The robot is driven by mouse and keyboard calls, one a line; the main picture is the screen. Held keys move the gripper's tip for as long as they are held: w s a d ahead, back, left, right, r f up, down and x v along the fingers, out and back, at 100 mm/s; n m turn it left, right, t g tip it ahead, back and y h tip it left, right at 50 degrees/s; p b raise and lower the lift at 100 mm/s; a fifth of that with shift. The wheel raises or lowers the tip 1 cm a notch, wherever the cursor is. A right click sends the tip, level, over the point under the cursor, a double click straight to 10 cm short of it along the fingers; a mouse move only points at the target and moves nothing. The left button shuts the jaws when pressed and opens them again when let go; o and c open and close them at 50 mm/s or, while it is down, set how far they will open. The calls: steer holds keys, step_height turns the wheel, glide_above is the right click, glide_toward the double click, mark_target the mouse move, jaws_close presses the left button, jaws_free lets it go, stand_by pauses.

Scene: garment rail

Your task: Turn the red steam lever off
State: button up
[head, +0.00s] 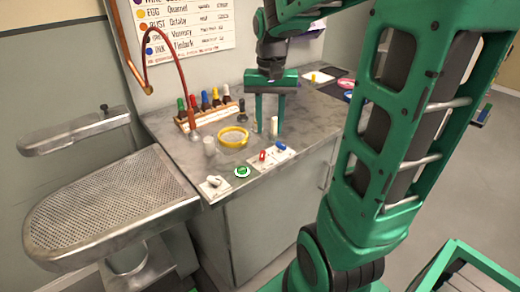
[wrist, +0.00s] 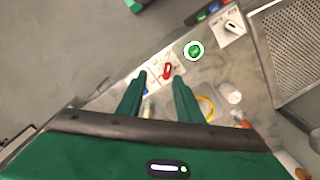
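The red lever (head: 264,156) sits on a white plate (head: 272,158) at the front edge of the grey counter, beside a blue lever (head: 281,147). My gripper (head: 268,130) points down over the counter, behind the plate in the head view. Its two green fingers are apart with nothing held between them. In the wrist view, the red lever (wrist: 167,71) shows just beyond and between the fingertips (wrist: 160,76), apart from them. I cannot tell the exact height of the fingertips above the counter.
A green round button (head: 242,171) and a white switch plate (head: 213,187) lie left of the levers. A yellow-rimmed bowl (head: 233,137), white cylinders (head: 209,146) and a bottle rack (head: 208,113) stand on the counter (head: 180,150). A perforated metal board (head: 110,208) is at left.

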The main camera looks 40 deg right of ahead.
mark_target(262, 154)
steer(key=w+f, duration=0.1)
steer(key=f, duration=0.2)
steer(key=w+f, duration=0.1)
steer(key=f, duration=0.3)
steer(key=w+f, duration=0.1)
steer(key=f, duration=0.2)
steer(key=shift+f, duration=0.4)
steer(key=shift+c, duration=0.4)
jaws_close()
steer(key=shift+a, duration=0.25)
steer(key=shift+d, duration=0.1)
